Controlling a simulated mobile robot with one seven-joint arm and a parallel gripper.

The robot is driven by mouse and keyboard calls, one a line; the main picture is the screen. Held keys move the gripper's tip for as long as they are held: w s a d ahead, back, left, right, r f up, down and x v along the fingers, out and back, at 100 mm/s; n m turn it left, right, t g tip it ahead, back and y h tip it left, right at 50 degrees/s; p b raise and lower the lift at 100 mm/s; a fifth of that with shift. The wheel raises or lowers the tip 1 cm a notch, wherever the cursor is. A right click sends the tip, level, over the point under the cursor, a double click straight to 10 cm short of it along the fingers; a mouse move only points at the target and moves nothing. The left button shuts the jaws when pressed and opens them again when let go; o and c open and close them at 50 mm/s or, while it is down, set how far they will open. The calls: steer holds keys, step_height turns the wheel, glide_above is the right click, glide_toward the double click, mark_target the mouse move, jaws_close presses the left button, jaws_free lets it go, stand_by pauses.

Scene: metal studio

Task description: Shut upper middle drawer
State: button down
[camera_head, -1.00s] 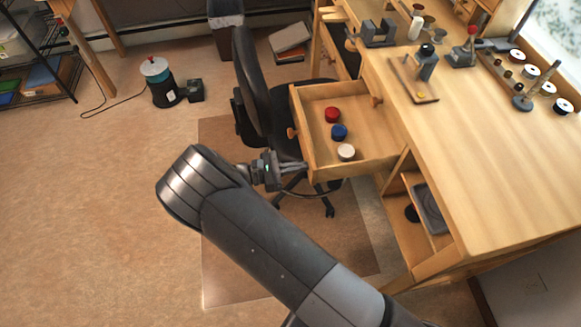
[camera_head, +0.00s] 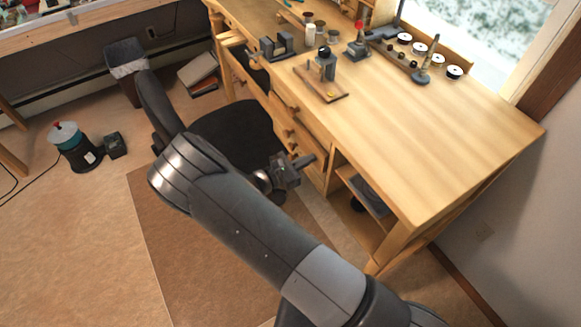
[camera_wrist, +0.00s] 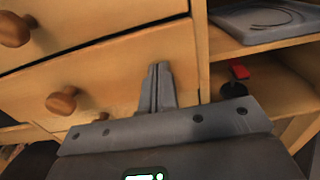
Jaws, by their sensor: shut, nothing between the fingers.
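The upper middle drawer (camera_head: 309,143) is in the desk's front, below a top drawer with its own knob. Its wooden front (camera_wrist: 115,82) and round knob (camera_wrist: 62,100) fill much of the wrist view. It looks flush or nearly flush with the desk; I cannot tell whether a small gap is left. Its contents are hidden. My gripper (camera_head: 312,159) is shut and empty, its fingertips at the right part of this drawer front. The fingers also show in the wrist view (camera_wrist: 160,75), at or very close to the wood; contact is unclear.
An open shelf compartment (camera_wrist: 275,75) lies right of the drawers. A black chair (camera_head: 235,135) stands left of my gripper, close to the desk. Tools and spools stand on the desk top (camera_head: 420,120). The floor (camera_head: 80,240) at left is mostly clear.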

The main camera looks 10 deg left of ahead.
steer(key=shift+x, duration=1.25)
steer(key=shift+d, duration=0.1)
steer(key=v, duration=1.5)
steer(key=shift+w, duration=0.1)
